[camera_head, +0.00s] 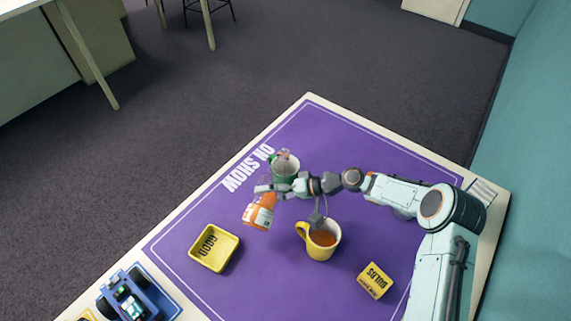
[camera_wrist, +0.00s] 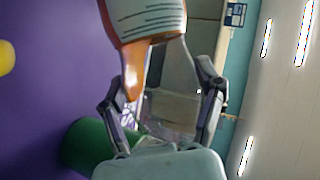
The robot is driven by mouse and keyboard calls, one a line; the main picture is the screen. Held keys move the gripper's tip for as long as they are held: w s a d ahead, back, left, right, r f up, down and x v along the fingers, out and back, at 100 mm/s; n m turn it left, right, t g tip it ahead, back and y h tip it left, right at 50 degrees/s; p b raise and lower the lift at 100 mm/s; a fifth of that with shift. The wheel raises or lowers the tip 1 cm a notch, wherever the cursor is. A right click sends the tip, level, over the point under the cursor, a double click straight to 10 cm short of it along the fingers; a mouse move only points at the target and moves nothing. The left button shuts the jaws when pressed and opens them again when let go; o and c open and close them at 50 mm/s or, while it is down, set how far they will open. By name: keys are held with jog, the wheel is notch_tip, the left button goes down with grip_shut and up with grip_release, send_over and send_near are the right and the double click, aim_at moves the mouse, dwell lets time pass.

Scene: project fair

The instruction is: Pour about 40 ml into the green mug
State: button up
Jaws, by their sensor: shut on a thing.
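My gripper (camera_head: 270,189) is shut on a clear bottle (camera_head: 259,212) holding orange liquid, with a white label. In the wrist view the bottle (camera_wrist: 150,18) is tilted between the fingers (camera_wrist: 160,95), and orange liquid reaches into its narrower part. I cannot tell whether any liquid is leaving it. The green mug (camera_head: 286,172) stands on the purple mat just beyond my gripper, partly hidden by it. The green mug also shows at the lower left of the wrist view (camera_wrist: 84,146). How full it is, I cannot tell.
A yellow mug (camera_head: 320,243) with brown-orange liquid stands close to my arm. A yellow tray (camera_head: 233,256) and a yellow labelled block (camera_head: 375,281) lie on the purple mat (camera_head: 275,285). A blue toy car (camera_head: 137,298) is at the lower left. The mat's far end is clear.

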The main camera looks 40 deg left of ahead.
aim_at(264, 202)
jog(key=shift+r, duration=0.3)
jog(key=shift+s+d+r+m+g, duration=0.15)
jog(key=shift+s+m+g, duration=0.1)
jog(key=shift+m+g, duration=0.45)
jog(key=shift+r+m+g, duration=0.3)
jog(key=shift+r+m, duration=0.2)
jog(key=shift+r, duration=0.2)
jog(key=shift+w+r+m+g+y, duration=0.1)
jog(key=shift+r+m+g+y, duration=0.25)
jog(key=shift+r+m, duration=0.35)
jog(key=shift+s+d+r, duration=0.2)
jog(key=shift+s+d, duration=0.1)
jog(key=shift+s, duration=0.25)
jog(key=shift+s+r, duration=0.15)
jog(key=shift+s, duration=0.5)
dwell(0.4)
jog(key=shift+d, duration=0.1)
